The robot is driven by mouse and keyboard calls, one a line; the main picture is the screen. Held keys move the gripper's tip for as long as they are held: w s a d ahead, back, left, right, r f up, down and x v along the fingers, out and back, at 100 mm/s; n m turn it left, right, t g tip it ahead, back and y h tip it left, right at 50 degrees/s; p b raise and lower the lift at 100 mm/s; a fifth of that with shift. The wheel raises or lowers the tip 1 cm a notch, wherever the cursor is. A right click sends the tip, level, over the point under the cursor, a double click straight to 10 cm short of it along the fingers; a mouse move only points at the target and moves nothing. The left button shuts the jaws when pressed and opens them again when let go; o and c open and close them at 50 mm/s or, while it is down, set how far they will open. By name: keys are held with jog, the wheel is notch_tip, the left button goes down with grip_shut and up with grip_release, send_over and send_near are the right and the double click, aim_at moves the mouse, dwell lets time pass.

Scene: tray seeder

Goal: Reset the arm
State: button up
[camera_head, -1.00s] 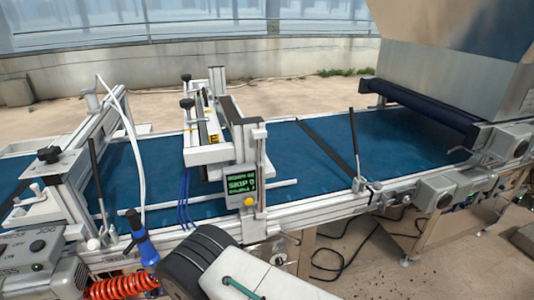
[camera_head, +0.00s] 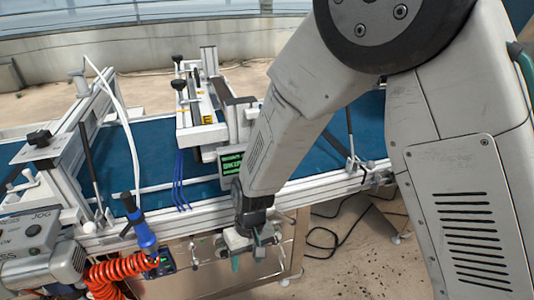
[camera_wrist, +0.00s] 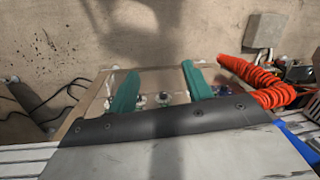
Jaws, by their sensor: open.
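My gripper (camera_head: 247,258) hangs at the end of my arm, pointing down in front of the conveyor's near rail in the head view. In the wrist view its two green fingers (camera_wrist: 157,90) are spread apart with nothing between them. The gripper is open and empty. Behind the fingers, the wrist view shows a cabinet front with small round fittings and the floor below.
The blue conveyor belt (camera_head: 150,145) runs across behind my arm, with a gantry and a small green-lit display (camera_head: 230,163) over it. A blue-handled tool (camera_head: 140,232) and coiled orange hose (camera_head: 118,275) are at left. Black cables (camera_head: 330,238) lie on the floor.

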jog(key=s+d+r+m+t, duration=0.1)
jog(key=s+d+r, duration=0.4)
jog(key=d+r, duration=0.5)
jog(key=s+d+r+m+t, duration=0.1)
jog(key=s+d+r+m, duration=0.2)
jog(key=d+r, duration=0.7)
jog(key=s+d+r+m+t+h, duration=0.1)
jog(key=s+d+r+m, duration=0.1)
jog(key=s+d+r, duration=0.5)
jog(key=d+r, duration=0.3)
jog(key=d, duration=0.1)
jog(key=shift+d, duration=0.35)
